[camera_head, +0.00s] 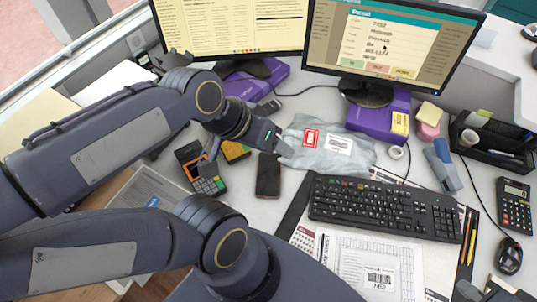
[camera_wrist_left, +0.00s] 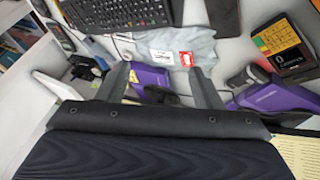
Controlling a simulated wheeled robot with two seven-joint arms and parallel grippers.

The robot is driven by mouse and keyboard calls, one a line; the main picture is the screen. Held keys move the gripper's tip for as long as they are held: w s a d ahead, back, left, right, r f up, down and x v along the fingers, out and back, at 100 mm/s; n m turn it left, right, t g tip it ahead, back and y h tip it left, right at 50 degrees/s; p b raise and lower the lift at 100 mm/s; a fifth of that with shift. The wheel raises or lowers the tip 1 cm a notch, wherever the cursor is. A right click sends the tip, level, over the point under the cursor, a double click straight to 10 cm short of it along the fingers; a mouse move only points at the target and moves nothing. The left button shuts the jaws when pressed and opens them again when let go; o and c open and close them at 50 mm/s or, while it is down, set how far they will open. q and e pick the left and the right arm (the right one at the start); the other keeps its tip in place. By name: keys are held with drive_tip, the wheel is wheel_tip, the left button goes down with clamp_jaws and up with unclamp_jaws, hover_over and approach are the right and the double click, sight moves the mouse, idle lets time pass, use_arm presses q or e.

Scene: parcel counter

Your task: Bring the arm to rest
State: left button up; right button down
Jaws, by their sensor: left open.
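My left gripper (camera_head: 245,156) hangs over the counter between the card terminal (camera_head: 202,168) and the grey parcel bag (camera_head: 322,152). Its fingers stand apart with nothing between them. The left wrist view shows the same open fingers (camera_wrist_left: 161,88) in front of the bag (camera_wrist_left: 176,46) and a purple stand (camera_wrist_left: 150,78). My right arm crosses the bottom left of the head view. Grey tips at the lower right edge look like its gripper (camera_head: 482,291); most of it is cut off, so its opening is unclear.
Two monitors (camera_head: 395,45) stand behind on purple bases (camera_head: 376,122). A phone (camera_head: 268,176) lies before the bag. The keyboard (camera_head: 385,208), a printed form (camera_head: 360,258), a mouse (camera_head: 508,256) and a calculator (camera_head: 514,205) fill the right side. A black organiser (camera_head: 490,148) stands at far right.

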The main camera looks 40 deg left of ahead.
use_arm(q)
drive_tip(key=shift+s+d+f, duration=0.65)
drive_tip(key=shift+s+d, duration=0.05)
drive_tip(key=shift+s, duration=0.2)
